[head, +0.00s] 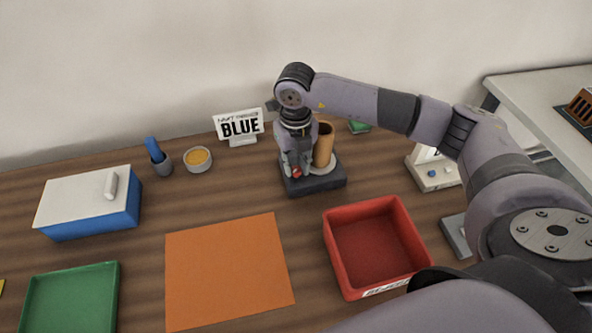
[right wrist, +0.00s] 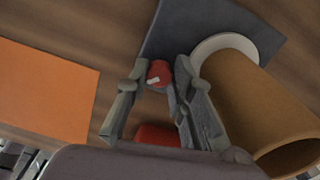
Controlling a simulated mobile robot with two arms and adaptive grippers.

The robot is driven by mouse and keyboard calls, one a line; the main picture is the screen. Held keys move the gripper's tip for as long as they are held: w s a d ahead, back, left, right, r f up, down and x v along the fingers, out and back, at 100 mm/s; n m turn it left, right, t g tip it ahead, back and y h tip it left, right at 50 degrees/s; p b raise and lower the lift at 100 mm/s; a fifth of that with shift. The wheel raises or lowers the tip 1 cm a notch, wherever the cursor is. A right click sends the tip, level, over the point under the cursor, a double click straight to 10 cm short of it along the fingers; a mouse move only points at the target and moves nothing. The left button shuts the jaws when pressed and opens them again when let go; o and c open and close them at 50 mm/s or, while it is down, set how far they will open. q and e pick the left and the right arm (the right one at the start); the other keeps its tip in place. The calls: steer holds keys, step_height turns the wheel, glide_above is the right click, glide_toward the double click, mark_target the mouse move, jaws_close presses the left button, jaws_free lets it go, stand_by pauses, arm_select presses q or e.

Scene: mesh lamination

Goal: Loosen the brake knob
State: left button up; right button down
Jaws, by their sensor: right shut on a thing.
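The brake knob (right wrist: 159,73) is small and red with a pale mark on top. It sits on a dark base (head: 316,183) beside an upright tan roll (head: 324,145) on a white disc. My right gripper (right wrist: 157,82) points down at the knob, with one finger on each side of it, and is shut on it. In the head view the right gripper (head: 297,172) stands at the left of the roll, and a bit of the red knob shows between its fingertips. My left gripper is not in view.
A red bin (head: 335,254) stands in front of the base, with an orange sheet (head: 228,270) to its left. A sign reading BLUE (head: 239,125) stands behind left. A blue box with a white lid (head: 75,203) and a green tray (head: 112,300) are at the left.

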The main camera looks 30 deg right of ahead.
mark_target(296, 169)
steer(key=n+b, duration=0.4)
steer(key=n, duration=0.1)
steer(key=shift+f+b, duration=0.15)
steer(key=shift+b, duration=0.25)
steer(key=shift+n+b, duration=1.2)
steer(key=shift+n, duration=0.6)
steer(key=shift+r, duration=0.2)
steer(key=c, duration=1.4)
jaws_free()
step_height(296, 169, up, 12)
steer(key=shift+s+f, duration=0.1)
steer(key=shift+f, duration=0.05)
